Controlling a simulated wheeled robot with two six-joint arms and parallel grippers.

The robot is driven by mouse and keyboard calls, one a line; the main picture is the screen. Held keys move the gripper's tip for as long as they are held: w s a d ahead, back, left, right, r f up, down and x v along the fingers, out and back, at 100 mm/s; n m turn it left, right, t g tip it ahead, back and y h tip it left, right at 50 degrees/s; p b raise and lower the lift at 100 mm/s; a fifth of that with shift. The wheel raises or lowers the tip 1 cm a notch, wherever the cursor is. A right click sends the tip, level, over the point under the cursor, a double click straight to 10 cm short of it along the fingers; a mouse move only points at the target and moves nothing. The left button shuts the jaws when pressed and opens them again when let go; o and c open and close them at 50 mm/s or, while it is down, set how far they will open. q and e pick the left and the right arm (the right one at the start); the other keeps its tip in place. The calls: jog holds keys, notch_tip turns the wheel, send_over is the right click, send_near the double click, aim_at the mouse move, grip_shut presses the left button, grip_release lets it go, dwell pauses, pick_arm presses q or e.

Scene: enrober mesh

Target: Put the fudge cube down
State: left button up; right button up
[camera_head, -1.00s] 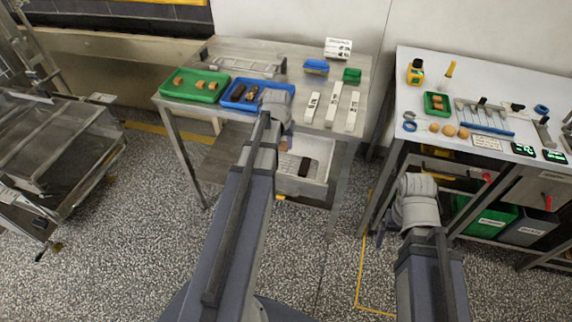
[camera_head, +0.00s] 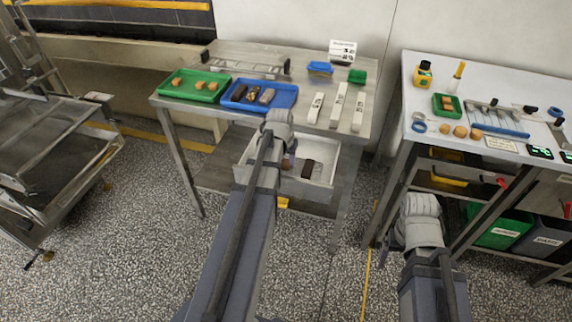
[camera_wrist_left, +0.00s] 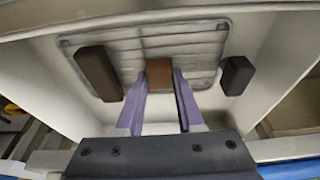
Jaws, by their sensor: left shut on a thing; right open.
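My left gripper (camera_wrist_left: 160,85) is shut on the tan-brown fudge cube (camera_wrist_left: 159,71), which sits between its two fingertips. In the head view the fudge cube (camera_head: 288,163) shows just beyond the wrist, inside the white bin (camera_head: 327,186) under the table's front edge. Two dark blocks lie in the bin, one to the left (camera_wrist_left: 98,73) and one to the right (camera_wrist_left: 236,76) of the fingers in the wrist view. I cannot tell whether the cube touches the bin floor. My right gripper (camera_head: 392,243) is open, low before the right table.
On the left table stand a green tray (camera_head: 180,96) with several tan cubes and a blue tray (camera_head: 284,103) with dark pieces. The right table (camera_head: 405,85) carries tools, displays and a small green tray. The bin walls stand close around my left gripper.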

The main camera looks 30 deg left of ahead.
pick_arm(q)
jog(key=shift+f, duration=0.15)
jog(key=o, duration=1)
jog(key=shift+r, duration=0.25)
jog(key=p+v, duration=1.1)
jog(key=v, duration=0.1)
jog(key=shift+p, duration=0.3)
jog(key=shift+d, duration=0.1)
jog(key=s+d+m+g, duration=0.1)
jog(key=s+d, duration=0.3)
jog(key=d, duration=0.5)
jog(key=s+d+m+g, duration=0.1)
jog(key=s+d+m, duration=0.2)
jog(key=d, duration=0.7)
jog(key=s+d+m+g, duration=0.1)
jog(key=s+d+m, duration=0.1)
jog(key=s+d, duration=0.4)
jog(key=shift+s+d+f+m, duration=0.1)
jog(key=shift+d+f+m, duration=0.1)
jog(key=shift+d, duration=0.9)
jog(key=shift+s+d+f+m, duration=0.1)
jog(key=shift+d+f, duration=0.1)
jog(key=shift+d, duration=0.95)
